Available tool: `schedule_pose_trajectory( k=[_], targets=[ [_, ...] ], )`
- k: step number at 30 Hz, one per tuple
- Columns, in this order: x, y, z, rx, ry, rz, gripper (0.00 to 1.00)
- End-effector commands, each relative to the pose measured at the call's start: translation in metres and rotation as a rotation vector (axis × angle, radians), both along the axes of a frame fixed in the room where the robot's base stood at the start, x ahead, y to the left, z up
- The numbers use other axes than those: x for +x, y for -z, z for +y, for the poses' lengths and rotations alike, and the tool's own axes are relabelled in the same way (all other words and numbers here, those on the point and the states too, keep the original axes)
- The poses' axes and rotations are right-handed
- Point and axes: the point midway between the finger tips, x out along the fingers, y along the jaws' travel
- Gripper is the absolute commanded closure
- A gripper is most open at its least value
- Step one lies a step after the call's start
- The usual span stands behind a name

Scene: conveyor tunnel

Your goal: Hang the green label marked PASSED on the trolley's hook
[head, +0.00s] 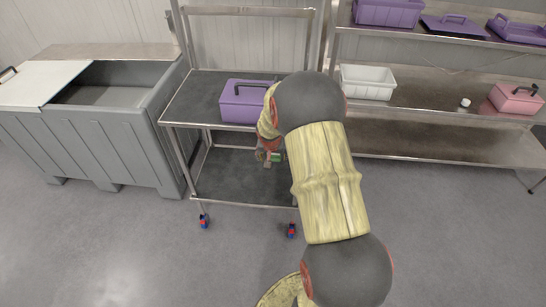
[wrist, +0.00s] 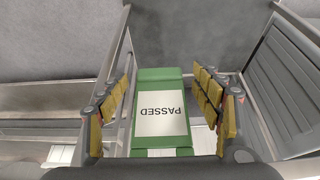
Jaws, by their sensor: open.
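The green label (wrist: 160,112) has a white panel marked PASSED, which reads upside down in the wrist view. It lies between the two open fingers of my gripper (wrist: 165,105), close to both; whether either finger touches it I cannot tell. What supports the label is not clear. A small dark fitting (head: 170,16) shows at the trolley's upper left post; whether it is the hook I cannot tell.
A purple box (head: 240,103) stands on the trolley's upper shelf, partly behind my arm. A grey bin (head: 110,150) with a partly open white lid is at the left. A metal rack (head: 420,140) with several boxes is at the right. The floor in front is clear.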

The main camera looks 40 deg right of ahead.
Motion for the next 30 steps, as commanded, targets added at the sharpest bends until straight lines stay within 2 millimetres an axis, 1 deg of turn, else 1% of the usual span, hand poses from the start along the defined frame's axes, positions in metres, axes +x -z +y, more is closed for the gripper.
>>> schedule_pose_trajectory(
  k=[5,8,11,18,21,25,30],
  targets=[
    [0.000,-0.001,0.000,0.000,0.000,0.000,0.34],
    [-0.002,-0.008,0.002,-0.002,0.000,-0.001,0.34],
    [-0.005,-0.021,0.007,-0.001,0.001,-0.002,0.34],
    [-0.018,-0.067,0.022,-0.002,0.000,-0.003,0.34],
    [-0.023,-0.083,0.028,-0.002,0.000,-0.003,0.34],
    [-0.028,-0.099,0.033,-0.001,0.000,-0.002,0.34],
    [-0.032,-0.108,0.037,0.000,0.000,0.000,0.34]
  ],
)
